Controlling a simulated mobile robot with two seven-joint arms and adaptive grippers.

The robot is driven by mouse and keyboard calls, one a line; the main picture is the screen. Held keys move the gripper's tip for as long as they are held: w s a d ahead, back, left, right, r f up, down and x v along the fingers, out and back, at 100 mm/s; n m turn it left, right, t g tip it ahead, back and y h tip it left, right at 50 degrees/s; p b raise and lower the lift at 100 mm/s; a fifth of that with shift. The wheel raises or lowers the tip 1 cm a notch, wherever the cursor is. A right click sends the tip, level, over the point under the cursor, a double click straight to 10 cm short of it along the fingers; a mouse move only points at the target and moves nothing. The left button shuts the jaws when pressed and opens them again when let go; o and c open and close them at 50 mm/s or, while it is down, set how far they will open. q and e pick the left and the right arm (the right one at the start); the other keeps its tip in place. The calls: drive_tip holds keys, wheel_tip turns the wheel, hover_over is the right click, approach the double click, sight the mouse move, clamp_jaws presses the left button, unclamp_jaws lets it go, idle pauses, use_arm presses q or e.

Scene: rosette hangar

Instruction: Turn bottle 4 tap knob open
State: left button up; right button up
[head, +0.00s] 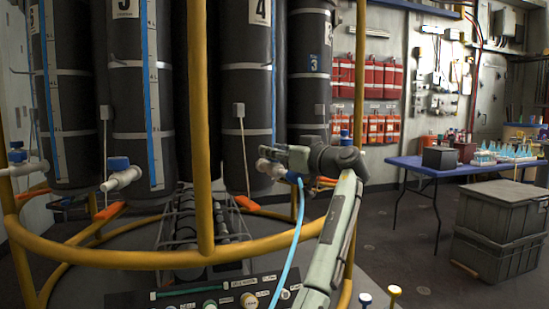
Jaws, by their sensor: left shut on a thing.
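Bottle 4 (246,90) is a tall dark cylinder with a white "4" label near its top, standing behind the yellow frame. Its white tap (275,171) sticks out low on its front. A bit of blue, seemingly the tap knob (262,164), shows beside the fingers. My left gripper (270,153) reaches in from the right at tap height, pointing left, and is shut on the knob. The fingers hide most of the knob, so its turn angle cannot be told. My right gripper is out of view.
Yellow rails (200,120) ring the bottles in front. Neighbouring bottles have similar taps (122,178) with blue knobs. A light-blue hose (292,240) hangs beside my forearm. A control panel (205,296) lies below. A blue table (445,167) and grey crates (500,215) stand right.

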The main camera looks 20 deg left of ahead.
use_arm(q)
drive_tip(key=shift+r+n+g+y, duration=0.1)
drive_tip(key=shift+n+g+y, duration=0.3)
drive_tip(key=shift+g, duration=0.3)
drive_tip(key=shift+n+g+y+p, duration=0.45)
drive_tip(key=shift+n+g, duration=0.15)
drive_tip(key=shift+g, duration=0.1)
drive_tip(key=shift+n+g+y+p, duration=0.35)
drive_tip(key=shift+n+g+p, duration=0.3)
drive_tip(key=shift+g, duration=0.35)
drive_tip(key=shift+s+f+n+g, duration=0.1)
drive_tip(key=shift+f+n+g, duration=0.1)
drive_tip(key=shift+n+g, duration=0.1)
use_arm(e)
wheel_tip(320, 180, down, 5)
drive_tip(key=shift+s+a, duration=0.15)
use_arm(q)
drive_tip(key=shift+f, duration=0.1)
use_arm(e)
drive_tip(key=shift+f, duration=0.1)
use_arm(q)
drive_tip(key=o, duration=1.2)
drive_tip(key=shift+a, duration=0.1)
